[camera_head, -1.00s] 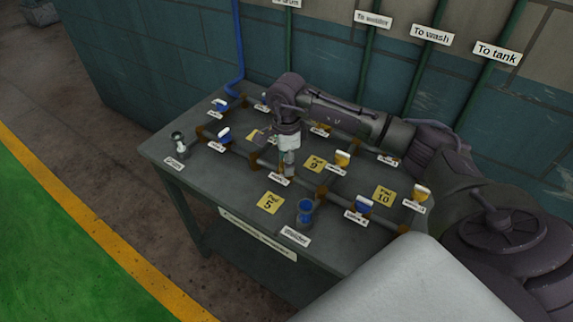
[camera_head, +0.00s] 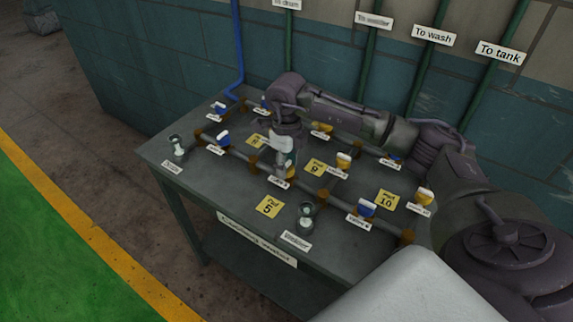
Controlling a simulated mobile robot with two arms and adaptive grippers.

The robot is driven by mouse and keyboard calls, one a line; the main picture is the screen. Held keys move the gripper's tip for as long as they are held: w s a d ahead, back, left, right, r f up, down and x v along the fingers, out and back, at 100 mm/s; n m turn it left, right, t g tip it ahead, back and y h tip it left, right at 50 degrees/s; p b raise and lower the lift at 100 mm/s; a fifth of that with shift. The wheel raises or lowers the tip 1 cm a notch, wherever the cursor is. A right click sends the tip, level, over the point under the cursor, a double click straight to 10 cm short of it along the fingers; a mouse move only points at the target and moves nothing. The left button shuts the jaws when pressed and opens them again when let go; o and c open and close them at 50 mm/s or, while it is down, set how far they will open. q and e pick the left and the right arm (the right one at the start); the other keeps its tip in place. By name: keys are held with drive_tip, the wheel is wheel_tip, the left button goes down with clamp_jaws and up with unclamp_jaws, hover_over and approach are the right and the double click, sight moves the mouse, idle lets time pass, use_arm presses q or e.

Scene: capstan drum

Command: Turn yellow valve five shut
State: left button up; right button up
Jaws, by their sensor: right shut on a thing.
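My right gripper (camera_head: 284,166) reaches down onto a valve on the front pipe run of the grey bench, just behind the yellow Pad 5 card (camera_head: 268,206). It is shut on that valve's handle; only a bit of yellow (camera_head: 291,172) shows beside the fingers. The valve's white label (camera_head: 279,182) is too small to read for certain, and most of the valve is hidden by the gripper. My left gripper is not in view.
Other valves stand close by: yellow ones (camera_head: 343,160) and (camera_head: 424,196), and blue ones (camera_head: 366,208) and (camera_head: 222,138). A sight cup (camera_head: 306,214) stands at the front edge, another cup (camera_head: 178,146) at the left. My right arm spans the back right.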

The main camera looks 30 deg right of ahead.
sight(287, 165)
drive_tip(key=shift+m, duration=0.3)
drive_tip(key=o, duration=1.1)
drive_tip(key=shift+o, duration=0.2)
wheel_tip(287, 165, up, 12)
idle(0.5)
